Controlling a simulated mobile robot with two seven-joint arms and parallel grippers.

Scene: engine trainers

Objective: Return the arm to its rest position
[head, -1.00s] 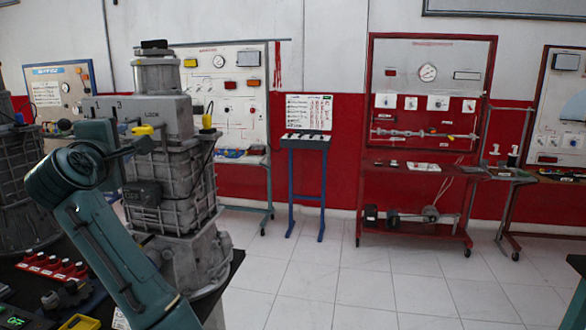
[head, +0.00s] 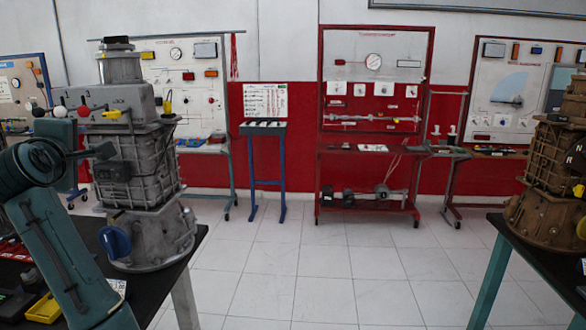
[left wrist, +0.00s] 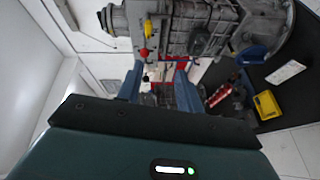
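My left arm comes in from the left in the head view. Its gripper (head: 86,145) is in front of the upper part of a grey gearbox trainer (head: 145,165); whether it touches cannot be told there. My right gripper is in no view.
The grey gearbox stands on a black-topped table (head: 170,272) with a yellow tray (head: 45,308). A brown gearbox (head: 550,165) stands on another table at right. A blue stand (head: 265,128) and red rack (head: 368,150) line the wall. The tiled floor (head: 310,275) between is clear.

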